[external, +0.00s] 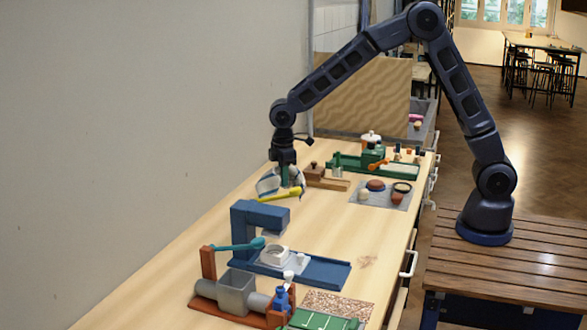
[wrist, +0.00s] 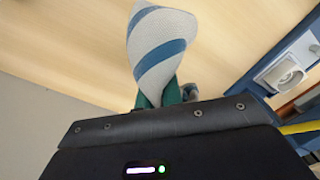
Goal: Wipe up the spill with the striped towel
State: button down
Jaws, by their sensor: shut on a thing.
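The striped towel (wrist: 160,42), pale grey with blue stripes, is bunched between the green fingers of my gripper (wrist: 166,97) in the wrist view. In the external view my gripper (external: 286,178) is low over the far left part of the counter, with the towel (external: 268,185) hanging around its fingers. I cannot tell whether the towel touches the counter. A faint reddish-brown spill (external: 367,261) lies on the counter near its right edge, well in front of my gripper and to the right.
A yellow-handled tool (external: 283,196) lies beside the towel. A blue press-like stand (external: 258,222) stands between the gripper and the front clutter. A grey mat (external: 371,203) holds several small items. A speckled mat (external: 338,306) lies in front of the spill. The counter around the spill is clear.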

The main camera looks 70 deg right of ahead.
jog(key=shift+a+f, duration=0.25)
jog(key=shift+f, duration=1.25)
jog(key=shift+a+f, duration=0.2)
jog(key=shift+f, duration=1.3)
jog(key=shift+a+f, duration=0.25)
jog(key=shift+f, duration=1.25)
jog(key=c, duration=0.6)
grip_release()
